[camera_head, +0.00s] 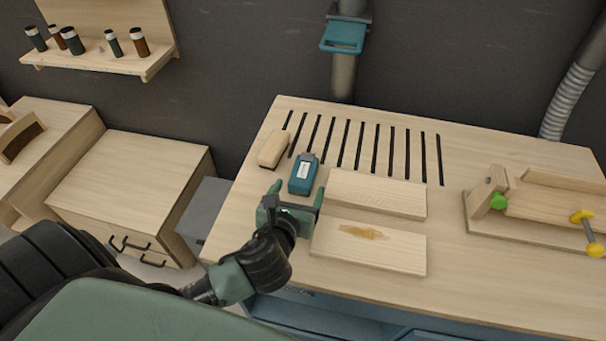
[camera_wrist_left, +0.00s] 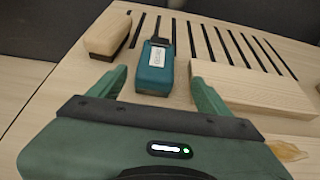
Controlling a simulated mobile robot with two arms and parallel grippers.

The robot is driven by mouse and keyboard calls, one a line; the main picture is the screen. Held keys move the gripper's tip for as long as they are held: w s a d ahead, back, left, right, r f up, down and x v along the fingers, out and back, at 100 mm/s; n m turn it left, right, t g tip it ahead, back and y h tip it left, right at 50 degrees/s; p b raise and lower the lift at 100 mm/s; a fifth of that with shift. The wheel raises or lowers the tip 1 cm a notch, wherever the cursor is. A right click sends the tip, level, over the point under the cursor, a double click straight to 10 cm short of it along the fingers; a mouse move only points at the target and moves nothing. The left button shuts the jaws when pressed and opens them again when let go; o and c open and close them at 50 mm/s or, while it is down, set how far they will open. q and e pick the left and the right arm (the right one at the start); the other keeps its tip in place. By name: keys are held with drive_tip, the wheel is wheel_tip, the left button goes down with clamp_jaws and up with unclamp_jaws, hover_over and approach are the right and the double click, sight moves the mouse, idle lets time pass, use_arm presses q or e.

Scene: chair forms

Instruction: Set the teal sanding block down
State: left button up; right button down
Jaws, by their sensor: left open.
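The teal sanding block (camera_head: 303,175), with a white label, rests on the slotted wooden bench top (camera_head: 460,255). My left gripper (camera_head: 292,195) is open just in front of the teal block. In the left wrist view the teal block (camera_wrist_left: 155,70) lies ahead of and between the spread fingers (camera_wrist_left: 160,88), with nothing held. My right gripper is not in view.
Two pale boards (camera_head: 376,193) lie right of the gripper; the nearer board (camera_head: 385,250) has a brown stain. A wooden jig (camera_head: 535,215) with green and yellow knobs stands at the right. A teal gate (camera_head: 343,38) on a duct hangs behind the bench.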

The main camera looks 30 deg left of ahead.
sight(301, 177)
use_arm(q)
drive_tip(key=x, duration=0.5)
drive_tip(key=p+x, duration=0.1)
drive_tip(key=x, duration=0.1)
drive_tip(key=shift+w+a, duration=0.35)
drive_tip(key=shift+a, duration=0.05)
drive_tip(key=c, duration=1.7)
drive_tip(key=shift+r, duration=0.1)
